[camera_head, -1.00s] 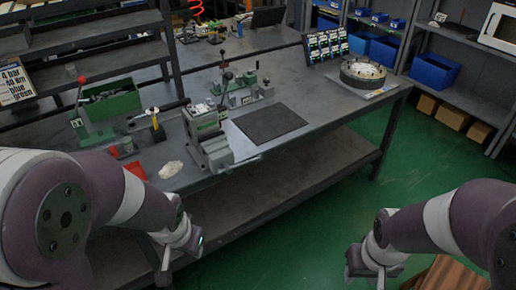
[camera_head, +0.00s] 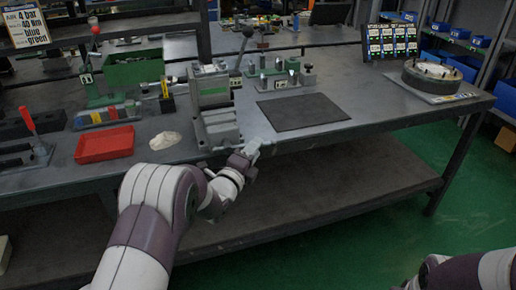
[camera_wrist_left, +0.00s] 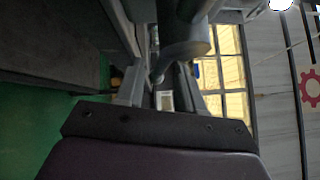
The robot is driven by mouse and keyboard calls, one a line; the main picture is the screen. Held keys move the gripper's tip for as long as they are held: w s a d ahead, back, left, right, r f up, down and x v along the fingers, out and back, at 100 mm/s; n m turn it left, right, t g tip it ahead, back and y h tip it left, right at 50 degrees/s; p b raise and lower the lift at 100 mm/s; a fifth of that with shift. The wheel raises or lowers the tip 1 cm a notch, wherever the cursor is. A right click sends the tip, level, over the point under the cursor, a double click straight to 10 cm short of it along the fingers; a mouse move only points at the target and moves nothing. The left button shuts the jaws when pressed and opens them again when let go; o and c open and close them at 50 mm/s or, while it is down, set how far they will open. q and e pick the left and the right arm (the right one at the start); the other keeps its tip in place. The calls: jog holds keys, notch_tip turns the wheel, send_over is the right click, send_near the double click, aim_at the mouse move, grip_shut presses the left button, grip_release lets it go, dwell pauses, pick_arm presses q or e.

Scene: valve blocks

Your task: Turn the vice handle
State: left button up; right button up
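The grey vice (camera_head: 217,112) stands at the front edge of the workbench in the head view. My left gripper (camera_head: 254,149) is at the lower front of the vice, just off the bench edge. In the left wrist view a grey rounded shaft and thin bar, seemingly the vice handle (camera_wrist_left: 184,48), lie just ahead of the gripper fingers (camera_wrist_left: 160,92). The fingers appear apart, on either side of the thin bar's end. I cannot tell whether they touch it. In the head view my arm and gripper hide the handle. My right gripper is out of view; only its arm shows at lower right.
The workbench edge (camera_head: 330,140) runs beside my left gripper. A dark mat (camera_head: 302,111) lies right of the vice, with a clamp fixture (camera_head: 282,78) behind it. A red tray (camera_head: 104,145) and a pale cloth-like lump (camera_head: 165,140) lie to the left. A round flange (camera_head: 433,77) stands far right.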

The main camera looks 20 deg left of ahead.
pick_arm(q)
jog(key=shift+x, duration=1.45)
grip_shut()
